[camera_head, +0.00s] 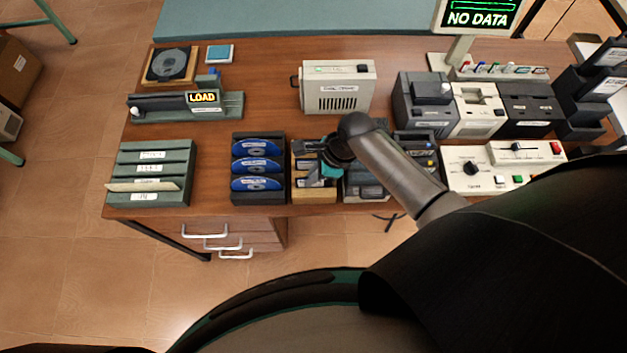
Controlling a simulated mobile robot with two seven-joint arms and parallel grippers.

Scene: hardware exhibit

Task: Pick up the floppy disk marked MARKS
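My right gripper (326,162) reaches in from the right and points down over a tan wooden rack (299,193). Flat items stand in this rack, with a dark one (309,183) showing below the gripper. They may be floppy disks, but the gripper covers much of them and no MARKS label is readable. A teal piece shows at the gripper tip; I cannot tell whether the fingers are open or shut, or touch a disk. My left gripper is not in view.
A rack of blue discs (258,165) stands just left, and a green-grey labelled rack (150,172) farther left. A beige speaker-like box (338,87) is behind. Drive units (478,108) and a control panel (503,168) are at the right. Bare desk (213,160) lies between the left racks.

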